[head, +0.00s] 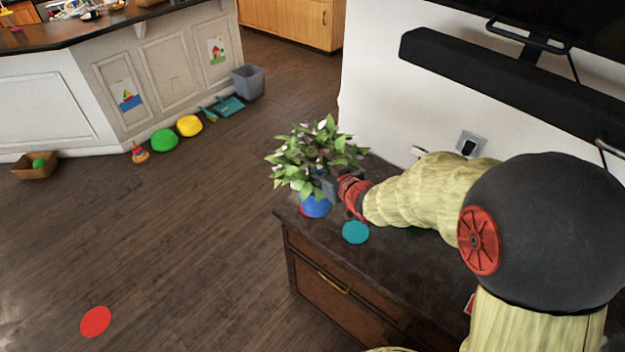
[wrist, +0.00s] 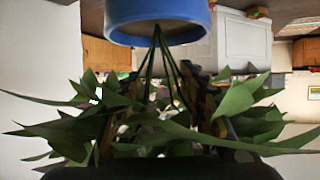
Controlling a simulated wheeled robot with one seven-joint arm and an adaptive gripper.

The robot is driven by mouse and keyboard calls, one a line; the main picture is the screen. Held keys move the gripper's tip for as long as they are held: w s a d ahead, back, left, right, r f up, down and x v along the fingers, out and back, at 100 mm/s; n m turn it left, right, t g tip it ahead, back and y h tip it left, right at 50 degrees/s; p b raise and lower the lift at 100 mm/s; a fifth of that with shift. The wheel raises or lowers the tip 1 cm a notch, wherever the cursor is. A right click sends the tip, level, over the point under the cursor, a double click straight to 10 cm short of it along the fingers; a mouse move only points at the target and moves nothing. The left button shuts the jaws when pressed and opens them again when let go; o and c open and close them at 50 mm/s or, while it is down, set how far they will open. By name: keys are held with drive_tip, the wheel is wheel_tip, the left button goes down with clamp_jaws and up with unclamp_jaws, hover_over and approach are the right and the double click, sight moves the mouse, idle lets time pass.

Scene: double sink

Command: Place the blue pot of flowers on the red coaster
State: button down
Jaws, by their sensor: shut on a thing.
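The blue pot (head: 316,206) of leafy green and white flowers (head: 318,155) is upright at the near left corner of the dark cabinet top. A thin red edge (head: 302,211) shows at the left of the pot's base, perhaps the red coaster; the pot hides the rest. My gripper (head: 333,188) reaches in from the right, shut on the plant just above the pot. In the wrist view, which is upside down, the blue pot (wrist: 160,14) is at the top and the stems run between my fingers, partly hidden by leaves. I cannot tell whether the pot touches the surface.
A teal disc (head: 356,232) lies on the cabinet top (head: 400,262), right of the pot. A red disc (head: 96,321) lies on the floor at lower left. A wall with a black soundbar (head: 500,75) stands behind. Toys and a grey bin (head: 248,82) are by the counter.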

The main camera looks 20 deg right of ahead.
drive_tip(key=w, duration=0.1)
drive_tip(key=w+f, duration=0.1)
drive_tip(key=w+b, duration=0.1)
drive_tip(key=shift+w+d+f, duration=0.15)
drive_tip(key=shift+w+f, duration=0.2)
drive_tip(key=w+f+b, duration=0.3)
drive_tip(key=w+f, duration=0.2)
drive_tip(key=f, duration=0.3)
drive_tip(key=shift+d+f, duration=0.25)
drive_tip(key=shift+f+b, duration=0.15)
drive_tip(key=shift+b, duration=0.15)
drive_tip(key=c, duration=1.1)
unclamp_jaws()
drive_tip(key=shift+s+f, duration=0.15)
